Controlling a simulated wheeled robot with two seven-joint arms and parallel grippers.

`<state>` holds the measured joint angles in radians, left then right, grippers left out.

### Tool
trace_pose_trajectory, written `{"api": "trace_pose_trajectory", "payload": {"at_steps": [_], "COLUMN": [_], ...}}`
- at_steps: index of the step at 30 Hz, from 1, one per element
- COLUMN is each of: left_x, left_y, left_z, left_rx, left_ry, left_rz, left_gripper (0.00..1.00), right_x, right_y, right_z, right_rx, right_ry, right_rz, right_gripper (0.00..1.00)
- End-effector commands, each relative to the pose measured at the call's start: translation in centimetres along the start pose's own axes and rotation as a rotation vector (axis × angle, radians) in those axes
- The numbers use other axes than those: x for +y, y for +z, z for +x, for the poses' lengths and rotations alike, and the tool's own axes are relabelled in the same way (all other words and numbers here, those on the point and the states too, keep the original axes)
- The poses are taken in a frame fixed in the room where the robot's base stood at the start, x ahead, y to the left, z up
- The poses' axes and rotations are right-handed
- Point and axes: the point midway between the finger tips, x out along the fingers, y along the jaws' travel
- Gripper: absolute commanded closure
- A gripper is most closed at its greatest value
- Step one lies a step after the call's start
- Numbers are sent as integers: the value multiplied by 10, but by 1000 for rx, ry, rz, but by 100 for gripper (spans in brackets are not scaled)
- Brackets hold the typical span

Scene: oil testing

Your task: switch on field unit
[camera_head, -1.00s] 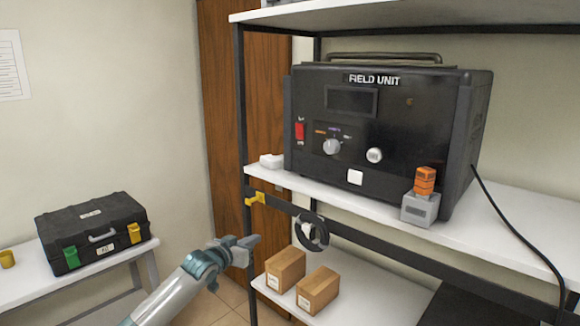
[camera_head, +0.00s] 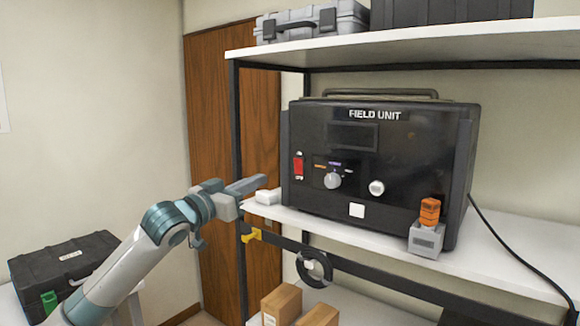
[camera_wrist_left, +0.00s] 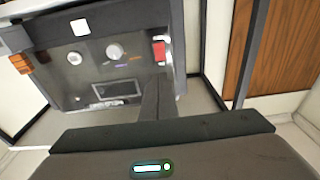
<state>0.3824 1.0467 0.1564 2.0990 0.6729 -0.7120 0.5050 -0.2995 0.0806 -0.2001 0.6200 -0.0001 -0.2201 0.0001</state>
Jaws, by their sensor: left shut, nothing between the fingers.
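The black field unit (camera_head: 415,150) stands on the white middle shelf. Its red rocker switch (camera_head: 298,166) is on the left of the front panel, beside a silver knob (camera_head: 333,180). The panel's display (camera_head: 353,136) is dark. My left gripper (camera_head: 262,181) is shut and empty, left of the unit, a little below the switch's height and apart from it in the head view. In the left wrist view the unit appears upside down, with the red switch (camera_wrist_left: 159,50) just beyond the finger (camera_wrist_left: 157,85). My right gripper is not in view.
A small white box (camera_head: 268,197) lies on the shelf just below my left gripper. An orange and grey block (camera_head: 427,240) stands at the shelf's front right. A yellow hook (camera_head: 251,236) and a black ring (camera_head: 314,270) are below the shelf edge. A grey case (camera_head: 312,22) rests above.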

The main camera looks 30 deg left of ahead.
Motion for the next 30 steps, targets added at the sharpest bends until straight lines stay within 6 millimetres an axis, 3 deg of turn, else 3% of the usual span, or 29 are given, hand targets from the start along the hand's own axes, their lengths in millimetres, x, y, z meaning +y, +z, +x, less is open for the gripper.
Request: {"api": "trace_pose_trajectory", "payload": {"at_steps": [11,30], "left_x": [-1,-1], "left_y": [-2,-4], "left_z": [17,119], "left_rx": [0,-1], "left_ry": [-1,-1], "left_rz": [-3,-2], "left_gripper": [100,100], "right_x": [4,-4], "right_y": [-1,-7], "right_z": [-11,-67], "right_rx": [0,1], "right_ry": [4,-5], "right_rz": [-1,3], "right_gripper": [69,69]}}
